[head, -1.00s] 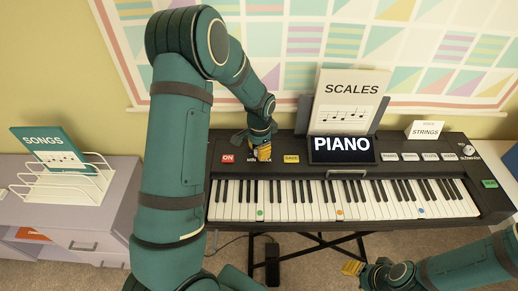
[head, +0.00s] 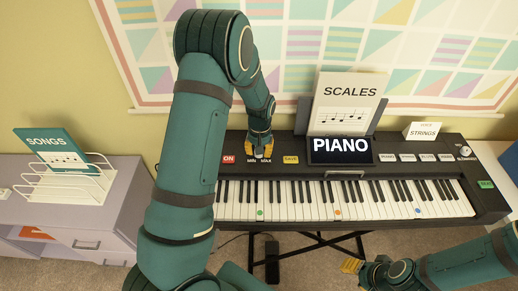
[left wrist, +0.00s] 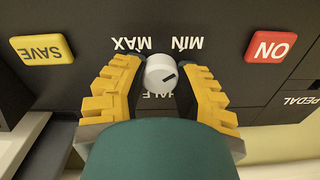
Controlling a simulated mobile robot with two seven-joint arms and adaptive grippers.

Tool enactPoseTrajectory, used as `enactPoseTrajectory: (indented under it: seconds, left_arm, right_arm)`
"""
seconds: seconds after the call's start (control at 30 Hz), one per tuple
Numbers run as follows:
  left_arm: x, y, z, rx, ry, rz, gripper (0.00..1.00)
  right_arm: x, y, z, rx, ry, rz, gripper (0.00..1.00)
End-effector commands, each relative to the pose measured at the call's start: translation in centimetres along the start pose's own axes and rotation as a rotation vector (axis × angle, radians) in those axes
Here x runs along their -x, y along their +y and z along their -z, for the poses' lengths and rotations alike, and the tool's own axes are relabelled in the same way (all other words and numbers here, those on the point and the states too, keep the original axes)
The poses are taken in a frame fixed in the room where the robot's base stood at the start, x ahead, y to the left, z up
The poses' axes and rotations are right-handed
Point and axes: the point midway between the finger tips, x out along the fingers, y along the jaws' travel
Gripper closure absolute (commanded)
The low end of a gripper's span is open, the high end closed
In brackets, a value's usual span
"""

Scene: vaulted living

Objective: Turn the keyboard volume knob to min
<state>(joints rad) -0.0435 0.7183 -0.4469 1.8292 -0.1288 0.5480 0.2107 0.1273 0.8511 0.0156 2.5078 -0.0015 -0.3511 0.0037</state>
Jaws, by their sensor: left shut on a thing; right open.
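The volume knob (left wrist: 160,72) is a small white-grey dial with a dark pointer mark on the keyboard's (head: 222,172) top panel. In the left wrist view, which is upside down, MAX is at its upper left, MIN at its upper right and HALF below. My left gripper (head: 260,150) is shut on the knob, one yellow finger on each side, also in the left wrist view (left wrist: 160,80). In the head view the gripper hides the knob. My right gripper (head: 352,266) is open and empty before the keyboard.
A red ON button (left wrist: 271,46) and a yellow SAVE button (left wrist: 42,49) flank the knob. A PIANO screen (head: 341,150) and SCALES sheet (head: 345,108) stand to the right. A STRINGS card (head: 424,132) is farther right. A songbook rack (head: 65,182) stands at left.

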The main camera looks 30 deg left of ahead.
Motion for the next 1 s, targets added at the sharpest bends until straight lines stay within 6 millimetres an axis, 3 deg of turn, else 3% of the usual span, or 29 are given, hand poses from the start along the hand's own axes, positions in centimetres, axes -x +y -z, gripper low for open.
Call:
enactPoseTrajectory:
  seconds: [0.4,0.9,0.93,1.0]
  left_arm:
    - [-0.09,0.04,-0.08,0.16,-0.005,0.0,1.0]
    - [-0.12,0.03,-0.07,0.175,-0.005,0.0,1.0]
    - [-0.12,0.03,-0.07,0.175,-0.005,0.0,0.56]
    - [-0.11,0.02,-0.06,0.175,-0.005,0.0,0.34]
  right_arm:
    - [0.56,-0.21,-0.08,0.0,-0.003,0.0,0.53]
    - [0.58,-0.22,-0.09,0.0,-0.003,0.0,0.53]
    - [0.58,-0.22,-0.09,0.0,-0.003,0.0,0.53]
    - [0.59,-0.22,-0.09,0.0,-0.003,0.0,0.53]
